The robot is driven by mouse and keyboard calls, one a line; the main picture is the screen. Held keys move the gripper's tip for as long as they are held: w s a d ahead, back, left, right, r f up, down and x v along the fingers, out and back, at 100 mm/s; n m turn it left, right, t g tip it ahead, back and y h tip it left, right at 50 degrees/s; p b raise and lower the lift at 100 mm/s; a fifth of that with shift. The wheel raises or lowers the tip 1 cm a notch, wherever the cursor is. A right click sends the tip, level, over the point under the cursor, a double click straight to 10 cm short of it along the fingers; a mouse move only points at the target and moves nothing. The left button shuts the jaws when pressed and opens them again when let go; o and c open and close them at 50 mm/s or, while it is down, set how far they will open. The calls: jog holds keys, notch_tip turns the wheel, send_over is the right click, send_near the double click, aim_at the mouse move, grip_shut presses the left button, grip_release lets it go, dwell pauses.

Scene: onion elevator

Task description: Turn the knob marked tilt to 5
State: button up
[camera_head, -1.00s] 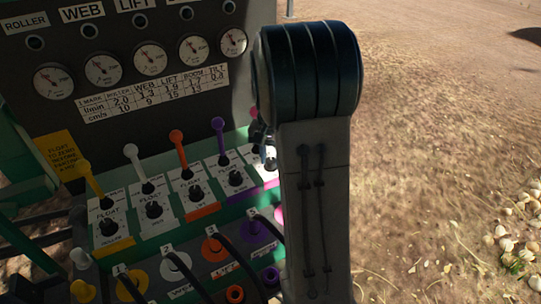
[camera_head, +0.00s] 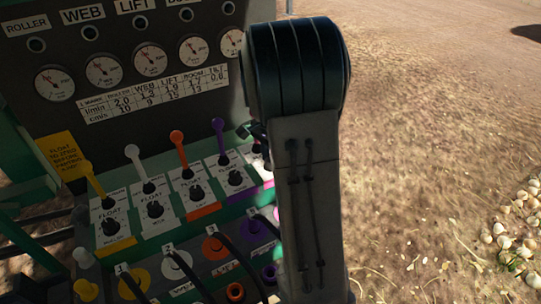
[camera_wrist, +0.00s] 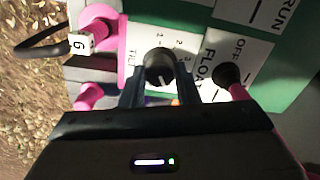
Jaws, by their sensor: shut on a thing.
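The tilt knob (camera_wrist: 159,67) is black and round with a white pointer line, on a white plate lettered TILT (camera_wrist: 131,58) in the wrist view. The pointer line lies toward the lower right in that view. The numbers near the knob are too small to read surely. My gripper (camera_wrist: 160,88) has one finger on each side of the knob and is shut on it. In the head view, my gripper (camera_head: 252,130) is small and dark at the right end of the control row. My arm hides most of the tilt panel there.
A pink lever (camera_wrist: 238,91) with a black boot stands right of the knob in the wrist view. A pink fitting (camera_wrist: 98,40) and a cable tagged 6 (camera_wrist: 80,43) are at left. Orange (camera_head: 177,138) and purple (camera_head: 218,127) levers stand left of my gripper.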

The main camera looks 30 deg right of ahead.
dwell(0.3)
jog(key=o, duration=1)
notch_tip(320, 180, up, 14)
jog(key=shift+f, duration=0.1)
jog(key=s+a+f+n+t, duration=0.1)
jog(key=s+a+f+n, duration=0.1)
jog(key=s+a+n, duration=0.2)
jog(key=s+a+f+n+t, duration=0.1)
jog(key=s+a+n, duration=0.4)
jog(key=s, duration=0.3)
jog(key=s+a+f+n+t, duration=0.1)
jog(key=s+a+f+n, duration=0.1)
jog(key=s+a+n, duration=0.3)
jog(key=shift+s+a+f+n, duration=0.1)
jog(key=shift+s+f+n, duration=0.1)
jog(key=shift+s, duration=0.35)
jog(key=shift+s+f+n, duration=0.1)
jog(key=shift+s+f, duration=0.05)
jog(key=shift+s, duration=0.4)
